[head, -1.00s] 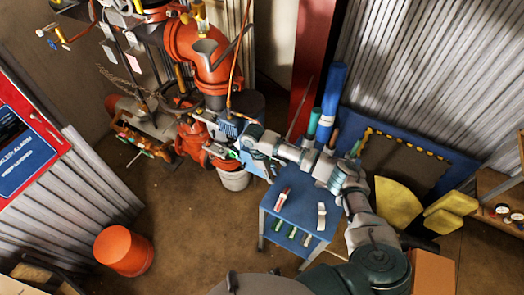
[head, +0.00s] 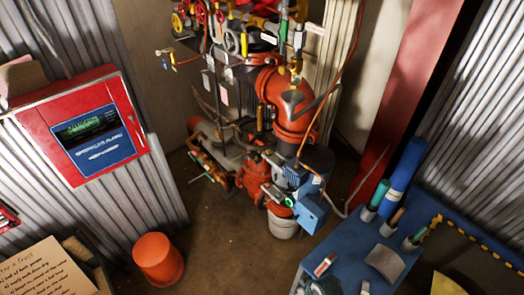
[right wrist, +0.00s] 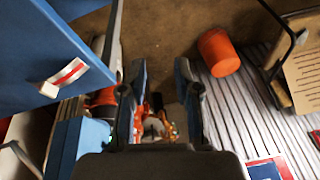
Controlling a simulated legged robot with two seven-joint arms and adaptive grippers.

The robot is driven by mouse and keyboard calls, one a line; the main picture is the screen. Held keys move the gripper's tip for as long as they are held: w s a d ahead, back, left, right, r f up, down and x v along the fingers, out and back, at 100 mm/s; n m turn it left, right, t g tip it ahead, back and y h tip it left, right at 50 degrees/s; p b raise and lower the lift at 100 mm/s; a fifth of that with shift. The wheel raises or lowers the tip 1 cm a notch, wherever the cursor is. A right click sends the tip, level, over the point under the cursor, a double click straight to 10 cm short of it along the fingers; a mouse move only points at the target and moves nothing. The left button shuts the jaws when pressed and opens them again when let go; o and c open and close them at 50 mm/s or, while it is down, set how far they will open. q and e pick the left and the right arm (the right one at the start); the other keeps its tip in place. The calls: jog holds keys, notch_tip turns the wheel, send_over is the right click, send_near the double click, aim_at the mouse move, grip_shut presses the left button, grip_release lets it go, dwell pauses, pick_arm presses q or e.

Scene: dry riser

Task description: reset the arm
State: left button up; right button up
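My right gripper (right wrist: 160,75) shows in the right wrist view with its two dark fingers apart and nothing between them. The orange valve and pump assembly (head: 290,105) stands against the back wall in the head view. Its lower part shows beyond the fingers in the right wrist view (right wrist: 155,125). My left gripper is in neither view.
An orange bucket (head: 158,260) stands on the floor at lower left, and a pale bucket (head: 284,228) sits under the pump. A red alarm panel (head: 85,125) hangs on the corrugated wall. A handwritten board (head: 45,270) is at bottom left. The floor between is clear.

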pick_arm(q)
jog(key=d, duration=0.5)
pick_arm(e)
jog(key=s+d+r+m+t+h, duration=0.1)
jog(key=s+d+m+h, duration=0.15)
jog(key=s+d, duration=0.5)
notch_tip(320, 180, down, 26)
jog(key=d+g+b, duration=0.1)
jog(key=d+b, duration=0.1)
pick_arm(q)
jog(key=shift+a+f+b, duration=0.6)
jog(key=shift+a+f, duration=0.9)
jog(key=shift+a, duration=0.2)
pick_arm(e)
jog(key=s+d+f+g, duration=0.1)
jog(key=s+d+f, duration=0.1)
jog(key=s+f, duration=1.6)
jog(key=shift+s+d+f, duration=0.15)
jog(key=shift+s+f, duration=0.1)
jog(key=shift+f, duration=0.15)
